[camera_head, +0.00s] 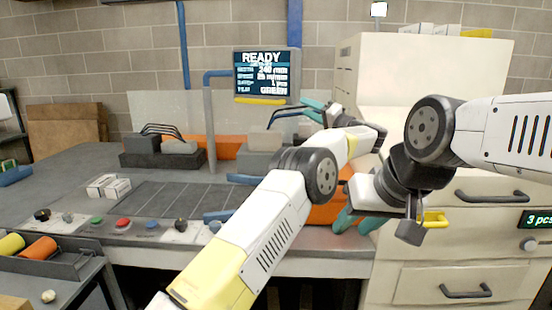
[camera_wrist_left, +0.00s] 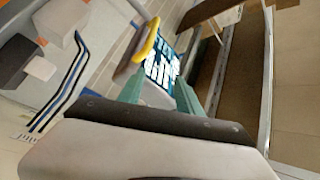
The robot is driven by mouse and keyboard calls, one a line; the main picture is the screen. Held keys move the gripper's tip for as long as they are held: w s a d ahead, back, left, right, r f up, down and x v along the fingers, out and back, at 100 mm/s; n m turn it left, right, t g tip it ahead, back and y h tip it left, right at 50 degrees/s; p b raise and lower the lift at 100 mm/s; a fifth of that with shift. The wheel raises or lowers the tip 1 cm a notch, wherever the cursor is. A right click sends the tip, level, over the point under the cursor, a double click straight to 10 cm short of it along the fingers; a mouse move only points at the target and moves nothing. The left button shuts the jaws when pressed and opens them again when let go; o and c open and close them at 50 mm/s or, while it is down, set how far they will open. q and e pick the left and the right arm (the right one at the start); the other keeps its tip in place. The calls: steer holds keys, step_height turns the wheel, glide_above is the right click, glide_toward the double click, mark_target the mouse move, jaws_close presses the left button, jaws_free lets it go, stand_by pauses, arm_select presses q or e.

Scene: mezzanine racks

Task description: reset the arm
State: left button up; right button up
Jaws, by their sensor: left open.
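My left arm reaches in from the bottom left of the head view. My right arm comes in from the right. Its right gripper (camera_head: 358,222) points down at the front edge of the bench, with two teal fingertips apart and nothing visible between them.
A grey bench (camera_head: 75,165) carries a row of coloured buttons (camera_head: 122,223), a white box (camera_head: 108,187) and dark clamp-like fixtures (camera_head: 160,150). The screen (camera_head: 267,74) reads READY. A cream drawer cabinet (camera_head: 440,283) stands at right. A tray (camera_head: 75,262) holds yellow and orange rolls.

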arm_select(q)
steer(key=w+a+r+m+t+h, duration=0.25)
steer(key=r+t+h, duration=0.4)
steer(key=r, duration=0.75)
steer(key=s+a+r+m+g+h, duration=0.25)
steer(key=s+a+r+h, duration=0.35)
steer(key=h, duration=0.5)
steer(key=s+a+f+n+g, duration=0.2)
steer(key=s+a+f+g, duration=0.2)
steer(key=s+f, duration=0.6)
steer(key=s+a+f+n+g, duration=0.2)
steer(key=s+a+f+g, duration=0.2)
steer(key=s, duration=1.6)
steer(key=s+a+f+n+g, duration=0.3)
steer(key=s+a+f, duration=0.6)
steer(key=s+f, duration=0.6)
step_height(320, 180, down, 4)
steer(key=shift+s+r+g+y, duration=0.2)
steer(key=shift+g+y, duration=0.25)
steer(key=shift+g, duration=0.35)
steer(key=shift+w+a+r, duration=0.1)
